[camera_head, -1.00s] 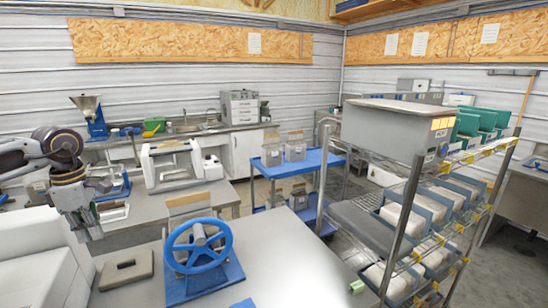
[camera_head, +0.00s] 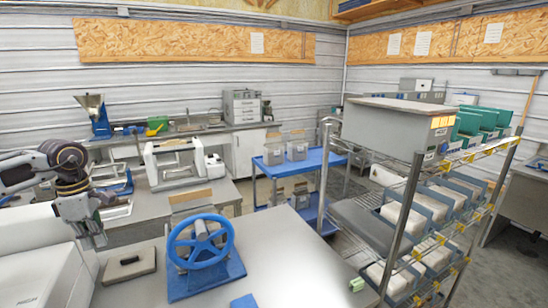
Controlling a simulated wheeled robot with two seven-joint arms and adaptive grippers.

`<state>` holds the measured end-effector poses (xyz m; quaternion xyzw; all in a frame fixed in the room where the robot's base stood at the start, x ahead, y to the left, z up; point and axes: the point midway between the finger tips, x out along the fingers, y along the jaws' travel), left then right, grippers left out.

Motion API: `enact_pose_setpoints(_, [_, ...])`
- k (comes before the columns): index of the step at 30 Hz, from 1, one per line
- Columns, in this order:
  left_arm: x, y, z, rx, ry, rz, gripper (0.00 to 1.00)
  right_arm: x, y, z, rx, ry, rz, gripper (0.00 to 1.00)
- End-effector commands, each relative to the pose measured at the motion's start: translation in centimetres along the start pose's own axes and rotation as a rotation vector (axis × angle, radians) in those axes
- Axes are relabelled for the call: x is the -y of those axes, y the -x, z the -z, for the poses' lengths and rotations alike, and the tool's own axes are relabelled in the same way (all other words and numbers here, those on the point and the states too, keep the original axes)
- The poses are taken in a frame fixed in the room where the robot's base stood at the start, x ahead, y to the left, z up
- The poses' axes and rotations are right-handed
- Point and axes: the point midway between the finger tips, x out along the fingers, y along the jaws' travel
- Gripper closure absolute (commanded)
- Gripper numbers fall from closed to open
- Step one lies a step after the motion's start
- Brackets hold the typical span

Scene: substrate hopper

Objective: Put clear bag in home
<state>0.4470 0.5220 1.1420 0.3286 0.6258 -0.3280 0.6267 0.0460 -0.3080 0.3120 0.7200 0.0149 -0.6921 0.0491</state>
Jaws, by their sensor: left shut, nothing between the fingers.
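My left gripper (camera_head: 96,239) hangs fingers down at the left, above the near grey table, and is shut and empty. It is left of the blue handwheel device and above the grey slab with a slot. My right gripper is out of view. Clear bags (camera_head: 297,150) seem to stand on the blue cart's top shelf, with another on its lower shelf; they are far from my gripper. I cannot tell which place is the home.
A blue handwheel device (camera_head: 201,243) and a grey slotted slab (camera_head: 129,265) sit on the near table (camera_head: 290,262). A white machine (camera_head: 42,262) fills the near left. A wire rack (camera_head: 408,200) with several bins stands right. The blue cart (camera_head: 270,171) stands beyond.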

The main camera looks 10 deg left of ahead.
Motion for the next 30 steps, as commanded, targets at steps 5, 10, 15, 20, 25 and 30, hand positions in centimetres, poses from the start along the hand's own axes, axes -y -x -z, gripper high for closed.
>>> enact_pose_setpoints(5, [-0.1,-0.6,0.2,0.001,0.000,-0.001,1.00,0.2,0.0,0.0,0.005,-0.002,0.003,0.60])
enact_pose_setpoints(10, [-0.1,-1.2,0.3,0.001,0.000,0.000,1.00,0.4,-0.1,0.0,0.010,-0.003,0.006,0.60])
enact_pose_setpoints(15, [-0.2,-1.7,0.5,0.001,-0.001,0.000,1.00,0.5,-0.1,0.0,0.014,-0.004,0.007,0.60])
enact_pose_setpoints(20, [-0.4,-1.5,0.5,0.003,0.000,-0.001,1.00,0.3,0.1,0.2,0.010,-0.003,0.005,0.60])
enact_pose_setpoints(25, [-0.7,-1.4,0.6,0.003,0.001,-0.002,1.00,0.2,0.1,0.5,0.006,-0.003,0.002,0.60])
enact_pose_setpoints(30, [-0.9,-1.3,0.6,0.005,0.002,-0.003,1.00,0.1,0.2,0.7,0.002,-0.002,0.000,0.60])
